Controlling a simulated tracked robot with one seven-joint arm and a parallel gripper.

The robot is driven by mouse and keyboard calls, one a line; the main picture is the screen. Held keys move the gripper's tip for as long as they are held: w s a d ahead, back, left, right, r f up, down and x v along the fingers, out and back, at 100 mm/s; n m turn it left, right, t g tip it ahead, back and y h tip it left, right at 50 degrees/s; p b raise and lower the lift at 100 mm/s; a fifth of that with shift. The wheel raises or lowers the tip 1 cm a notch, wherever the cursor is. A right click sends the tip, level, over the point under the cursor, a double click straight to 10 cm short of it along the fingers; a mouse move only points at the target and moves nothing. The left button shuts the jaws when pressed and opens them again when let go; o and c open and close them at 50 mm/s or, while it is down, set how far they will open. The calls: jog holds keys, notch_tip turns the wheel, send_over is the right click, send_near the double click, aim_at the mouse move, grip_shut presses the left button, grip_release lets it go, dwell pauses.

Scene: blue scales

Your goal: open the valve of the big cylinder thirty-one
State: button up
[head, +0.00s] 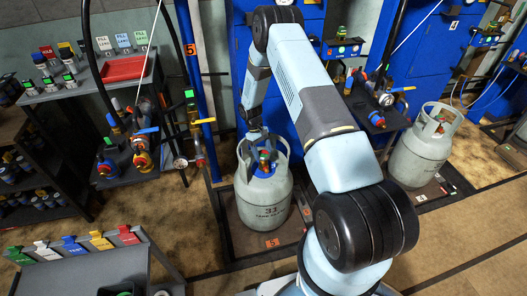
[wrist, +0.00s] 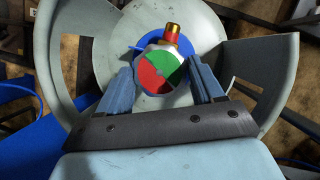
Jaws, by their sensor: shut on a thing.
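A big pale grey cylinder (head: 262,205) stands upright on the scale at the centre of the head view. The number printed on it is small; it looks like 33, but I cannot read it surely. Its round valve knob (wrist: 160,72), part red and part green, sits inside the open collar (wrist: 85,45). A brass outlet (wrist: 171,34) and a blue ring show behind the knob. My gripper (wrist: 163,80) comes down into the collar, with one blue finger on each side of the knob, shut on it. In the head view the fingers are small and partly hidden.
A second grey cylinder (head: 424,148) stands on another scale to the right. Blue posts and cabinets stand close behind. A grey bench with red tray (head: 122,68) is at the left, and coloured tags (head: 75,247) line a rack at the lower left. The collar wall surrounds my gripper closely.

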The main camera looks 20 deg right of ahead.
jog(key=n+t+h, duration=0.1)
jog(key=n, duration=0.3)
jog(key=shift+a+n, duration=0.1)
jog(key=shift+n, duration=0.3)
dwell(0.4)
jog(key=o, duration=1)
jog(key=shift+o, duration=0.2)
jog(key=shift+r, duration=0.1)
jog(key=v, duration=1.3)
jog(key=shift+a+r, duration=0.15)
jog(key=shift+a, duration=0.3)
jog(key=shift+s, duration=0.15)
